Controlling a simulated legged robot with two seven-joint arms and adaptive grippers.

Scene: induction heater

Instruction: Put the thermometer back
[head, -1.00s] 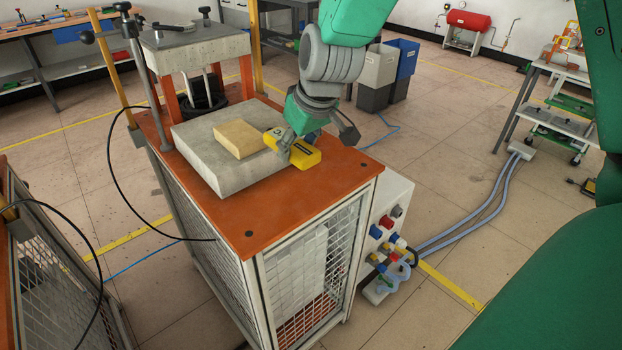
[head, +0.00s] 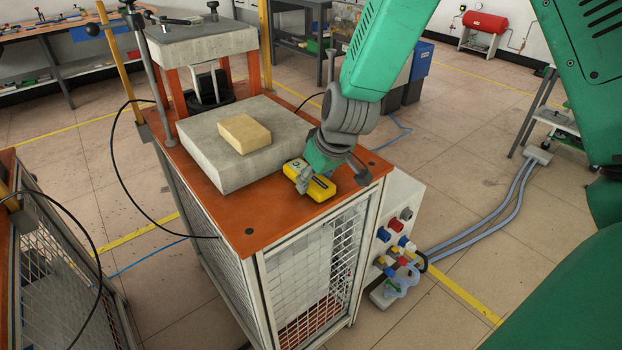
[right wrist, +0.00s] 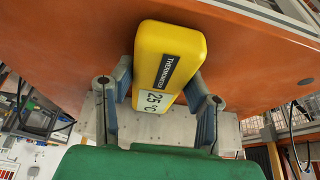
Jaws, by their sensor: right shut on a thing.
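The thermometer is a yellow box (head: 318,187) with a dark label and a small display reading 25 °C. It also shows in the right wrist view (right wrist: 172,45), between the two fingers. My right gripper (head: 303,179) is shut on the thermometer, at the right part of the orange tabletop (head: 262,226), to the right of the grey slab. In the right wrist view the fingers (right wrist: 160,97) lie along both sides of the box. I cannot tell whether the box touches the tabletop. My left gripper is not in view.
A grey concrete slab (head: 208,162) with a tan block (head: 244,134) on it lies on the tabletop. A press-like frame (head: 195,47) stands behind. A box with coloured plugs (head: 392,240) is on the cart's right side. The tabletop's front part is clear.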

